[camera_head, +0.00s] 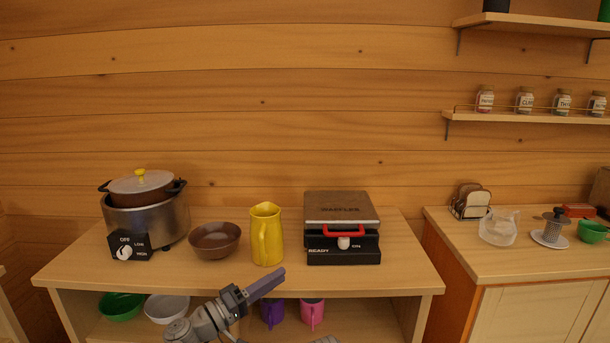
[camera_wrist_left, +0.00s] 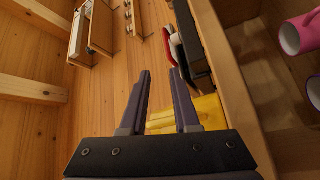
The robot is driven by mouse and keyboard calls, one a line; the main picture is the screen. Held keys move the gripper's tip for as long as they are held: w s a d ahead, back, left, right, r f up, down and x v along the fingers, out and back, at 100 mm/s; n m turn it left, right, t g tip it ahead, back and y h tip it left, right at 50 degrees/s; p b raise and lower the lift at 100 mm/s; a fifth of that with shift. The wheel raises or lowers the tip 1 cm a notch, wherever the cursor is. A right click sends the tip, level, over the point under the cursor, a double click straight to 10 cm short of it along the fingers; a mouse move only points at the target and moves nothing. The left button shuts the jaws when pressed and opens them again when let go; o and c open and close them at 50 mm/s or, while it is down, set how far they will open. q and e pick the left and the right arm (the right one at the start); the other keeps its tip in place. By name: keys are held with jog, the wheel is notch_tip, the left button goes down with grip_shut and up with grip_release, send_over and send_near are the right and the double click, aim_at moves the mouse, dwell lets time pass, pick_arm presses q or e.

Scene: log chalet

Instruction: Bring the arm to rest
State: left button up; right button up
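My left gripper (camera_head: 268,283) is in front of the counter's front edge, below the yellow pitcher, pointing up and to the right. In the left wrist view its two dark fingers (camera_wrist_left: 160,72) stand apart with nothing gripped between them. The yellow pitcher (camera_head: 266,236) stands upright on the counter, apart from the gripper. Part of it shows in the left wrist view (camera_wrist_left: 206,108), behind the fingers. My right gripper cannot be made out in either view.
The counter (camera_head: 400,283) holds a slow cooker (camera_head: 154,215), a brown bowl (camera_head: 215,239) and a waffle maker (camera_head: 343,229). Bowls and mugs (camera_head: 312,312) sit on the shelf below. A cabinet (camera_head: 520,258) with small kitchen items stands at the right.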

pick_arm(q)
jog(key=s+d+f+m+g+y, duration=0.1)
jog(key=s+f+m+g+y, duration=0.2)
jog(key=f, duration=0.5)
jog(key=s+d+f+g+y, duration=0.2)
jog(key=f+g+y, duration=0.15)
jog(key=f, duration=0.45)
jog(key=s+a+f+g+y, duration=0.5)
jog(key=s+a+f+y, duration=0.2)
jog(key=a+f+y, duration=0.4)
jog(key=s+d+r+m+g, duration=0.1)
jog(key=s+d+m, duration=0.35)
jog(key=d, duration=0.45)
notch_tip(320, 180, up, 19)
jog(key=p, duration=1.8)
jog(key=shift+s+f+n+p, duration=0.2)
jog(key=shift+s+n+p, duration=0.05)
jog(key=shift+n+p, duration=0.1)
